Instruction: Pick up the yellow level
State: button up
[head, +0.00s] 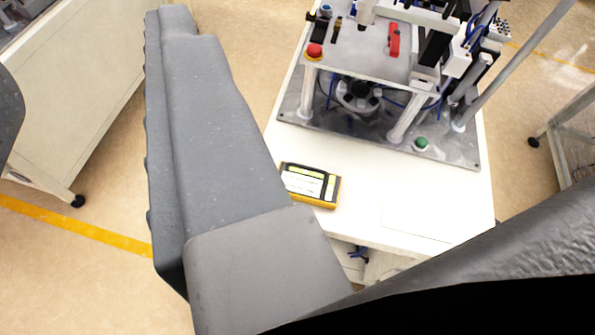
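The yellow level (324,198) is a small yellow-and-black block with pale panels on its top. It lies flat on the white table, near the table's left edge and just in front of the machine's base plate. My gripper (90,62) shows as a large grey finger with a ridged left side, and a dark grey piece at the left edge that looks like the other finger. A wide empty gap lies between them. The grey finger is to the left of the level in the picture and hides part of the table's left edge. Nothing is held.
A machine on a grey base plate (305,121) fills the back of the white table (360,220), with a red button (314,51) and a green button (421,143). A cream cabinet (85,95) stands at the left, a cart (575,130) at the right. The table front is mostly clear.

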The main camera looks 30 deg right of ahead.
jog(key=shift+w+d, duration=0.1)
jog(key=shift+d, duration=0.15)
jog(key=w+a+f+m+h+b, duration=0.1)
jog(key=w+a+f+m, duration=0.1)
jog(key=w+f+m, duration=1.6)
jog(key=m+g+h+b, duration=0.2)
jog(key=m+g+h, duration=0.3)
jog(key=m+h, duration=0.5)
send_near(309, 181)
notch_tip(309, 181, up, 4)
jog(key=s+a, duration=0.2)
jog(key=a, duration=0.1)
jog(key=shift+n+h, duration=0.4)
jog(key=shift+b+x, duration=0.65)
jog(key=shift+x, duration=6.1)
jog(key=shift+s+d+r, duration=0.1)
jog(key=shift+r, duration=0.05)
